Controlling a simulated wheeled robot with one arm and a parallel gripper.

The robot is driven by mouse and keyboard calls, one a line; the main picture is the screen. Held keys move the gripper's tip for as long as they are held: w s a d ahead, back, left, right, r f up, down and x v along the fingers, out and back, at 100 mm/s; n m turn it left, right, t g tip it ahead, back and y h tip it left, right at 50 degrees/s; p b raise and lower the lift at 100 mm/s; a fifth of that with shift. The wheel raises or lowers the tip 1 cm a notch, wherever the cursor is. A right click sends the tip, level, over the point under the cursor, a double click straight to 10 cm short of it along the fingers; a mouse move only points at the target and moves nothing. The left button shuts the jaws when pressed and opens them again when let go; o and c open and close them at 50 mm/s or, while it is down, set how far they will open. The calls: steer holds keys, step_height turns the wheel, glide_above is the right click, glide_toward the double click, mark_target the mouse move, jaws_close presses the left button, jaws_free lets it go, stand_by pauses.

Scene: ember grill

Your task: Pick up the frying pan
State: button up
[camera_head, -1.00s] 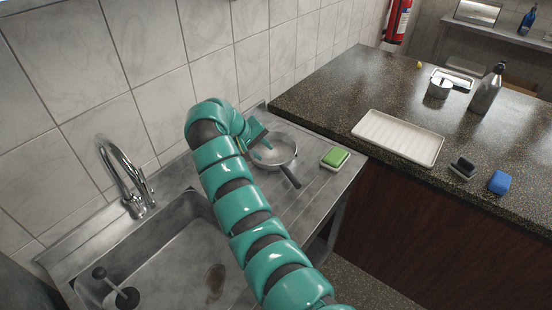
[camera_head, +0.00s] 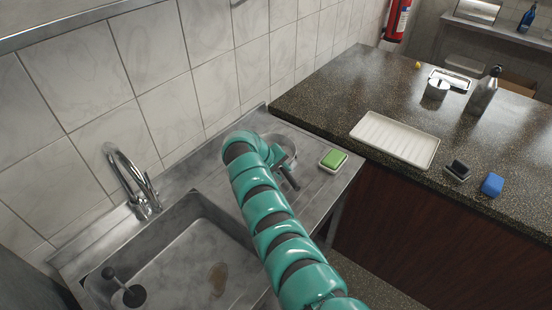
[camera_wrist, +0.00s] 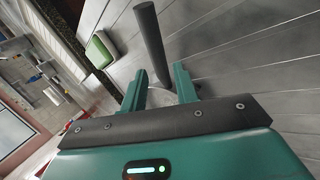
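The frying pan (camera_head: 291,157) sits on the steel drainboard beside the sink; my arm hides most of it in the head view. Its dark handle (camera_head: 290,179) points toward the front right. In the wrist view the handle (camera_wrist: 151,40) stands out beyond my fingers, and a small pale part of the pan shows between them. My gripper (camera_wrist: 158,80) is open, with a finger on each side of the line of the handle's pan end. I cannot tell whether either finger touches it. In the head view the fingers are mostly hidden behind the wrist.
A green sponge (camera_head: 333,159) lies right of the pan, also in the wrist view (camera_wrist: 101,50). The sink (camera_head: 180,250) and faucet (camera_head: 130,180) are left. A tiled wall stands behind.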

mark_target(288, 177)
steer(key=shift+d+f+p, duration=0.3)
steer(key=shift+d+p, duration=0.15)
steer(key=shift+p, duration=0.25)
steer(key=shift+d+f+p, duration=0.7)
steer(key=shift+f, duration=0.15)
steer(key=shift+w+f+b, duration=0.25)
steer(key=shift+f+b, duration=0.05)
steer(key=shift+f, duration=0.05)
steer(key=shift+x, duration=0.8)
jaws_close()
